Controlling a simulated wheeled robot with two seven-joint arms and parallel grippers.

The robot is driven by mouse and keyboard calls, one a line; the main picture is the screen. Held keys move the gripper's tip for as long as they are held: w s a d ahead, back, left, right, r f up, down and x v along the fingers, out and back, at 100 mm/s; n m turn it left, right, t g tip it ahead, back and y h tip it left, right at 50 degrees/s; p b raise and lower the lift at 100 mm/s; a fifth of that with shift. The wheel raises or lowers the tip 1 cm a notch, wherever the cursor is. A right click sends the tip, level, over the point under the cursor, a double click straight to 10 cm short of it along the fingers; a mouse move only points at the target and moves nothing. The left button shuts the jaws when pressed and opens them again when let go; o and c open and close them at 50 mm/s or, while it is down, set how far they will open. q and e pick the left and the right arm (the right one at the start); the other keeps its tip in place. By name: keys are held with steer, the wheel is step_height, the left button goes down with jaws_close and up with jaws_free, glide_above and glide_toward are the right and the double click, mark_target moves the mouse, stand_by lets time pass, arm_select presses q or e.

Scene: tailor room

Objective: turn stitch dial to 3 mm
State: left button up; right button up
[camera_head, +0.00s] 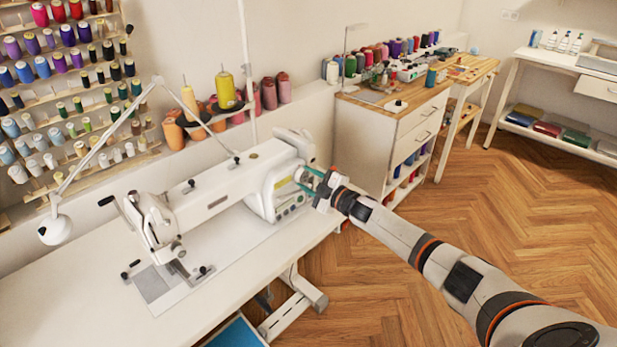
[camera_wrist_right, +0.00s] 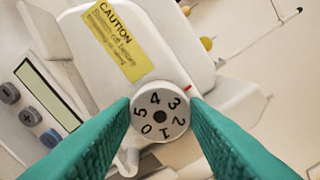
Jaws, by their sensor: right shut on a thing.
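The white sewing machine (camera_head: 225,200) stands on the white table. Its round white stitch dial (camera_wrist_right: 159,115), numbered 0 to 5, faces the right wrist camera. The numeral 3 is at the dial's upper right, close to and roughly in line with a short red mark (camera_wrist_right: 187,87) on the housing. My right gripper (camera_head: 306,181) is at the machine's right end. Its two teal fingers are shut on the dial, one on each side. In the head view the dial is too small to read. My left gripper is not in view.
A yellow caution label (camera_wrist_right: 118,38) is above the dial, and a panel with a display and round buttons (camera_wrist_right: 10,93) is left of it. A lamp arm (camera_head: 110,135) reaches over the table's left side. A drawer cabinet (camera_head: 400,130) stands behind my right arm.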

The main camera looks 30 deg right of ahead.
steer(key=shift+m, duration=0.9)
steer(key=o, duration=1)
steer(key=shift+c, duration=0.2)
steer(key=v, duration=1.2)
